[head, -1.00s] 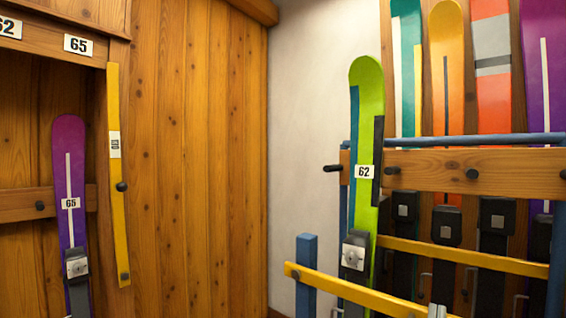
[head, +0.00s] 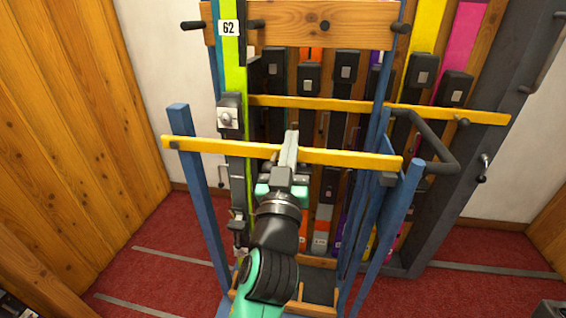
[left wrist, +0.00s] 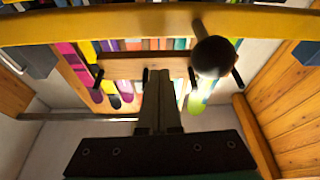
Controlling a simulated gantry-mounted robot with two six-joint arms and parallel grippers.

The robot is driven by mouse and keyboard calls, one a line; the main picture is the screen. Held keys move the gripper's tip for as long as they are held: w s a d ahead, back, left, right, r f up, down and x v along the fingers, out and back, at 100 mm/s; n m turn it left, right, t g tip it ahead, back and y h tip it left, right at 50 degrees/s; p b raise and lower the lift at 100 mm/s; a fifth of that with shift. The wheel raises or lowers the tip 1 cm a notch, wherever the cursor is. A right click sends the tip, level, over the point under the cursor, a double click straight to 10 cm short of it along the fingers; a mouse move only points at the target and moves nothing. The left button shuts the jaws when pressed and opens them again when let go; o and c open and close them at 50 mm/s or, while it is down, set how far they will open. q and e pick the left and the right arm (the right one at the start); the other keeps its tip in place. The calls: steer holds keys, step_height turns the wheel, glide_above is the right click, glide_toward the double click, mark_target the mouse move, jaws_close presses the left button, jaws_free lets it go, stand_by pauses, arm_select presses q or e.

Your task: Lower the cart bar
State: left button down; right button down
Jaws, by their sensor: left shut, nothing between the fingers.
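The yellow cart bar (head: 225,147) lies nearly level across the front of the blue cart (head: 198,190), with its ends at the two front posts. In the left wrist view the yellow bar (left wrist: 100,25) crosses the top of the picture, with a round black knob (left wrist: 213,55) by it. My left gripper (head: 291,136) is shut and empty. Its fingers overlap the bar's middle in the head view and hide part of it; I cannot tell whether they touch. The shut fingers (left wrist: 158,75) also show in the left wrist view. My right gripper is not in view.
A green ski labelled 62 (head: 232,70) stands at the cart's left. A second yellow bar (head: 330,108) crosses a rack of several skis behind. A wooden wall (head: 70,120) stands left. Red floor (head: 150,230) is clear on the left.

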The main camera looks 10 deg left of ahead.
arm_select(q)
steer(key=v, duration=0.8)
steer(key=shift+s+p, duration=0.25)
steer(key=shift+p, duration=0.2)
steer(key=shift+a, duration=0.15)
steer(key=s+a+r+n+t+y, duration=0.2)
steer(key=s+a+r+y, duration=0.1)
steer(key=a+r, duration=0.4)
steer(key=s+a+r+n+t+y, duration=0.1)
steer(key=s+a+r+n+y, duration=0.15)
steer(key=a+r, duration=0.5)
steer(key=s+d+r+m+t+h, duration=0.25)
steer(key=s+r+m+h, duration=0.35)
steer(key=s, duration=0.7)
step_height(320, 180, up, 36)
steer(key=w+h+p, duration=0.1)
steer(key=p, duration=3.4)
steer(key=shift+w+a, duration=0.2)
steer(key=shift+a, duration=0.05)
